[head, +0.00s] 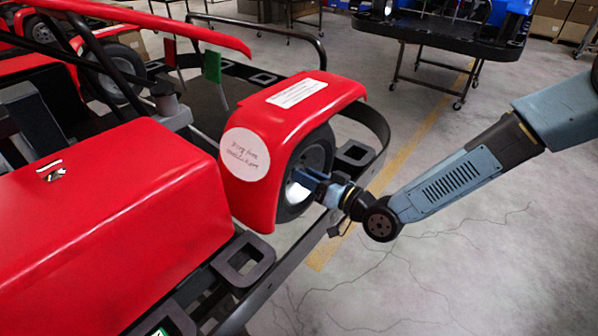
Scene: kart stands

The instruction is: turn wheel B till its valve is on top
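A black-tyred wheel (317,150) sits under the red fender of the near kart. I see no letter on it, so I cannot tell whether it is wheel B. Its pale hub is partly covered by my gripper (300,184), and no valve can be made out. My gripper is blue and reaches in from the right, with its tip at or in front of the hub. Whether it touches the wheel, and whether its fingers are open or shut, cannot be told.
The red fender (285,112) carries a round handwritten label (245,154) and a white strip. A black side bumper (378,124) curves close around the wheel beside my arm. Another kart stands on a wheeled stand (440,45) at the back. The cracked floor at right is clear.

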